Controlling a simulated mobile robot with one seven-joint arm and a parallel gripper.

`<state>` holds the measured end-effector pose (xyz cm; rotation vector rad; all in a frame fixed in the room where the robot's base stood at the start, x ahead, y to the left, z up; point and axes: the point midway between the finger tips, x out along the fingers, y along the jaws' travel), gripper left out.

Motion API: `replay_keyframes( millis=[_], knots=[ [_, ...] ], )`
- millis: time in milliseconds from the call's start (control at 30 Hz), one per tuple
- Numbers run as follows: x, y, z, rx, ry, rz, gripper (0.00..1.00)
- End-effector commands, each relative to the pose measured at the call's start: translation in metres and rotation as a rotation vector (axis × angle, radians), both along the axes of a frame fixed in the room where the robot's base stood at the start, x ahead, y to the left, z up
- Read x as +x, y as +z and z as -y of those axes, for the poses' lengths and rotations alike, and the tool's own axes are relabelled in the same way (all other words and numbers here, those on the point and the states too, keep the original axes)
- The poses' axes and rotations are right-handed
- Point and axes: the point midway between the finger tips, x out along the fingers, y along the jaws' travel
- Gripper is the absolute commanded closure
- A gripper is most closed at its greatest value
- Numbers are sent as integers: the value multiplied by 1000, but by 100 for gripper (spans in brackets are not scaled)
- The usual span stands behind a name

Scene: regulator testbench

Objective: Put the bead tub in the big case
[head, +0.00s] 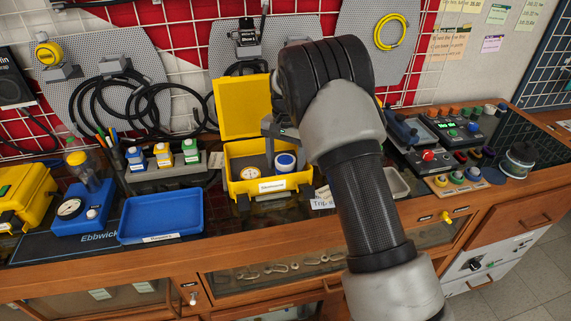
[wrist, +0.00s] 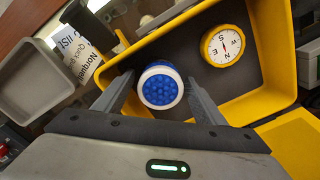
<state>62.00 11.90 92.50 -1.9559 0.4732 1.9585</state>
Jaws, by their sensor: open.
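The bead tub (wrist: 160,87), a round white tub with blue beads showing on top, is inside the open yellow case (wrist: 262,103) in the wrist view. In the head view the tub (head: 285,162) shows in the right part of this case (head: 238,185), whose lid stands up at the back. My gripper (wrist: 160,80) is open, with one finger on each side of the tub. Contact cannot be told. In the head view my arm hides much of the gripper. A round yellow compass (wrist: 223,46) lies in the same case.
Another yellow case (head: 22,195) stands at the far left, beside a blue gauge box (head: 82,212) and a blue tray (head: 160,218). A rack of small bottles (head: 163,170) stands left of the open case. A grey tray (wrist: 38,80) is on the other side.

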Motion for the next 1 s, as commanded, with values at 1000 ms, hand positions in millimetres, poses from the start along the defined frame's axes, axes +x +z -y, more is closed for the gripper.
replay_keyframes(
  millis=[1000],
  knots=[
    [-12, 148, 12, 16, 14, 31, 36]
  ],
)
